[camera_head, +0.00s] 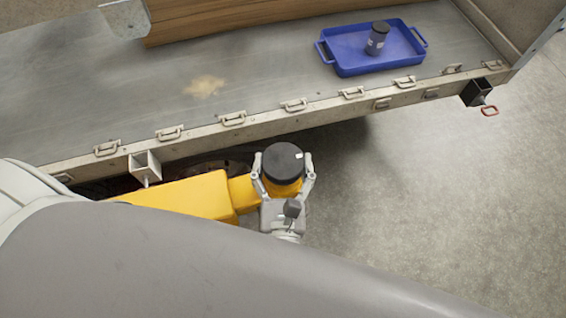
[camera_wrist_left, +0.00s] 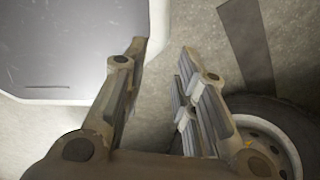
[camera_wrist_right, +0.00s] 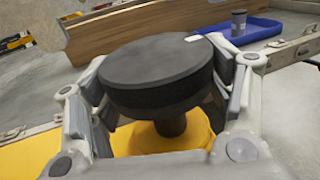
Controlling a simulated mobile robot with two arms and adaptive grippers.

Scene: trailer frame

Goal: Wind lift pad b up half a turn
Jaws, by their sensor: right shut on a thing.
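Lift pad b (camera_head: 283,158) is a round black disc with a small white mark at its right edge. It sits on a short stem at the end of a yellow lift arm (camera_head: 195,194), beside the trailer frame's side rail. My right gripper (camera_head: 283,165) has a finger on each side of the pad and is shut on it. In the right wrist view the pad (camera_wrist_right: 158,75) fills the space between the fingers, above the yellow arm. My left gripper (camera_wrist_left: 165,52) is open and empty in the left wrist view; the head view does not show it.
The trailer's side rail (camera_head: 215,127) carries several tie-down handles and square brackets. A blue tray (camera_head: 350,66) with a dark canister (camera_head: 377,38) stands on the trailer bed. A wheel (camera_wrist_left: 265,135) is near my left gripper. Bare floor lies to the right.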

